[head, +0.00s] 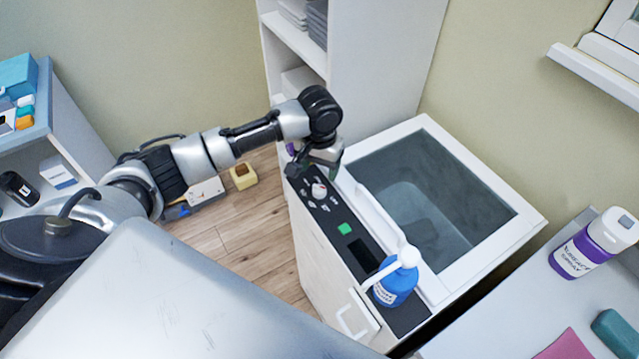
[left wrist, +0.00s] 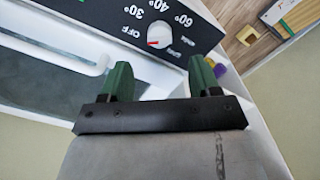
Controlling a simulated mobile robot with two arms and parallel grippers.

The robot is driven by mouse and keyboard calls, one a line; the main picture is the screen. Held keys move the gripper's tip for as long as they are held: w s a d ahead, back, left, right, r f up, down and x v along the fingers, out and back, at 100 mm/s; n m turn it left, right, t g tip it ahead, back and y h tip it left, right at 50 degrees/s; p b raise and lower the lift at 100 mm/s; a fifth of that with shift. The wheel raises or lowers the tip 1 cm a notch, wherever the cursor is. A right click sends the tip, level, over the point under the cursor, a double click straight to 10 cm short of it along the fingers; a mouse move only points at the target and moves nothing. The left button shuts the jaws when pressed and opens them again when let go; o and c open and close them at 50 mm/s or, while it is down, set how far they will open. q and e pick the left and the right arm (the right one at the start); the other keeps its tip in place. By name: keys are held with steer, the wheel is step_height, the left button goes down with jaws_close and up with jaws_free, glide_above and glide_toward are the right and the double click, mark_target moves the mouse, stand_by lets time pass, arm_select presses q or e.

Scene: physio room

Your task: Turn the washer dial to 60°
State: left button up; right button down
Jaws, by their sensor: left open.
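The washer (head: 494,262) is a white top-loader with a dark control panel (head: 341,209) along its front edge. The dial (head: 319,190) is a white knob at the panel's far end; it also shows in the left wrist view (left wrist: 160,34). There, labels OFF, 30°, 40°, 60° and others ring it, and its red mark lies on the lower left part, nearest OFF. My left gripper (head: 318,165) is open and empty just beyond the dial. In the left wrist view its green fingers (left wrist: 160,66) point toward the dial, apart from it. My right gripper is out of view.
A blue pump bottle (head: 394,284) stands on the panel's near end. A green button (head: 344,229) sits between it and the dial. A white shelf unit (head: 383,60) rises behind the washer. A purple-labelled bottle (head: 590,245) stands on the right counter. A yellow block (head: 243,177) lies on the floor.

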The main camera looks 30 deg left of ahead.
mark_target(319, 187)
arm_select(q)
step_height(319, 187, down, 7)
steer(key=shift+f, duration=0.15)
steer(key=c, duration=0.9)
steer(key=shift+p, duration=0.35)
